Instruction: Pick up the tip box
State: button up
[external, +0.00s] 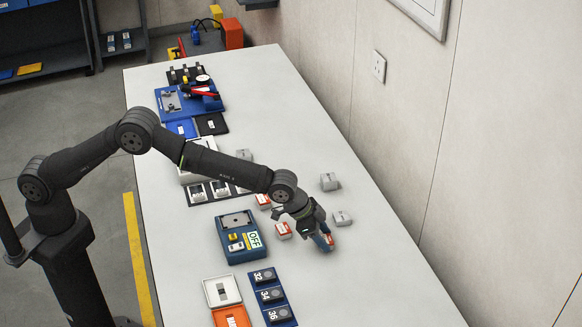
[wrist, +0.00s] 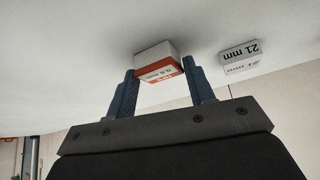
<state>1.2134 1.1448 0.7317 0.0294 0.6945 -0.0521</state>
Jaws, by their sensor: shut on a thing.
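A small white tip box with an orange-red label reading "0.8 mm" (wrist: 158,66) sits between the blue fingertips of my gripper (wrist: 162,82) in the wrist view. My gripper is shut on it. In the external view my gripper (external: 324,239) points down low over the right part of the white table, and only a bit of the box's orange (external: 329,239) shows at the fingers. I cannot tell whether the box touches the table. Another orange-and-white box (external: 283,230) stands just left of my gripper, and a similar one (external: 263,201) is partly behind my arm.
A grey-white box (external: 342,218) stands close by; a "21 mm" box (wrist: 241,60) shows in the wrist view. Another grey box (external: 330,181) is farther back. A blue device (external: 240,240), numbered blue rack (external: 272,296) and orange tray (external: 231,316) lie left. The table's right front is clear.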

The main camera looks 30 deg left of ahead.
jog(key=shift+r, duration=0.1)
